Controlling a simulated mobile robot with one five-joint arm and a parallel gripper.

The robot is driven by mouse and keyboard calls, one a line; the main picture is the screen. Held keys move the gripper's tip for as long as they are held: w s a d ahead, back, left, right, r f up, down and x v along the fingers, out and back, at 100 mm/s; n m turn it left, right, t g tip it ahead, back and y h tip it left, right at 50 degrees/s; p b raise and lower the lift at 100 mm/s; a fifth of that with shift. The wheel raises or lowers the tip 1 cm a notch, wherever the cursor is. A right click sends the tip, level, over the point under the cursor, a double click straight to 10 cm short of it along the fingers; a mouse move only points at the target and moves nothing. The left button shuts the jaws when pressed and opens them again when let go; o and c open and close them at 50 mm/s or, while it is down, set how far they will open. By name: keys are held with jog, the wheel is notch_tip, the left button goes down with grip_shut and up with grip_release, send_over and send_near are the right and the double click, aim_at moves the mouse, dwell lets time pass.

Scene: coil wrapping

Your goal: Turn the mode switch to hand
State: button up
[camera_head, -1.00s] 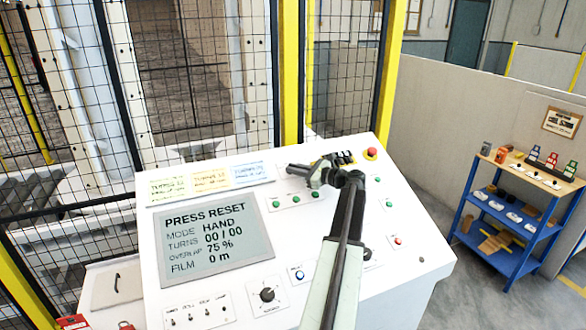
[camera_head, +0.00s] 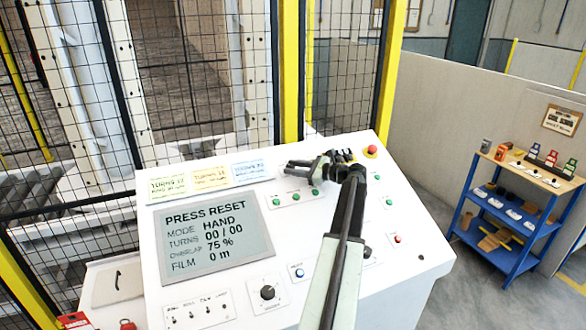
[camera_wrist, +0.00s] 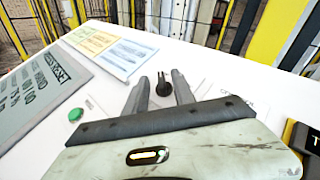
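The control panel's screen (camera_head: 214,240) reads "PRESS RESET" and "MODE HAND" in the head view. My gripper hides this knob in the head view.
Another black rotary knob (camera_head: 267,292) sits low on the panel beside a blue button (camera_head: 299,273). A green button (camera_wrist: 75,114) is left of my gripper. A red emergency button (camera_head: 371,151) stands at the top right. Mesh fencing (camera_head: 200,80) rises behind the panel.

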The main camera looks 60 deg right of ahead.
jog(key=shift+w+d+f, duration=0.1)
jog(key=shift+d, duration=0.05)
jog(key=shift+s, duration=0.4)
jog(key=s, duration=0.4)
jog(key=s+r+p, duration=0.1)
jog(key=s, duration=0.2)
jog(key=shift+d+r, duration=0.1)
jog(key=shift+d, duration=0.1)
jog(key=shift+s, duration=0.1)
